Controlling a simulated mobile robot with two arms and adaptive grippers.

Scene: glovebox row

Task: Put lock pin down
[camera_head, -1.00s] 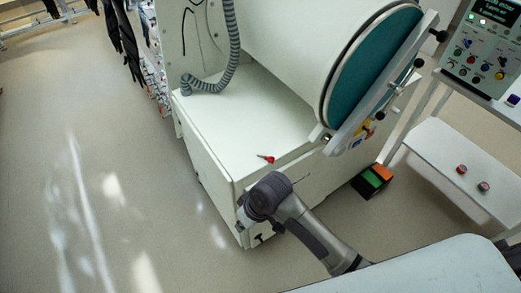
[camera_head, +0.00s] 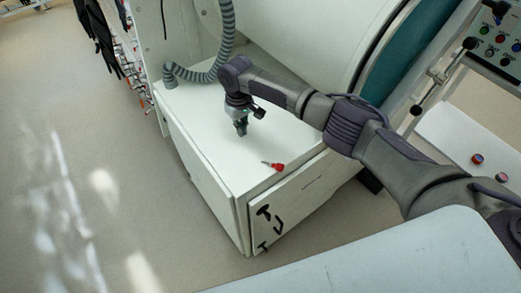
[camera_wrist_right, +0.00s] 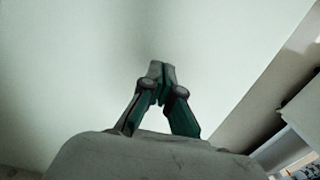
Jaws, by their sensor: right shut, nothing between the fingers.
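The lock pin (camera_head: 277,167), with a red handle and a thin metal shank, lies on the white cabinet top (camera_head: 205,112) near its front edge. My right gripper (camera_head: 241,131) points down over the cabinet top, to the left of and behind the pin, apart from it. Its fingers are shut and empty. In the right wrist view the gripper (camera_wrist_right: 161,72) shows closed fingertips against a plain pale surface, and the pin is not seen there. My left gripper is not in view.
A ribbed grey hose (camera_head: 218,52) rests at the back of the cabinet top. The big white cylinder with its teal end (camera_head: 414,50) stands to the right, behind my right arm. A control panel (camera_head: 497,40) is at the far right. The top around the pin is clear.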

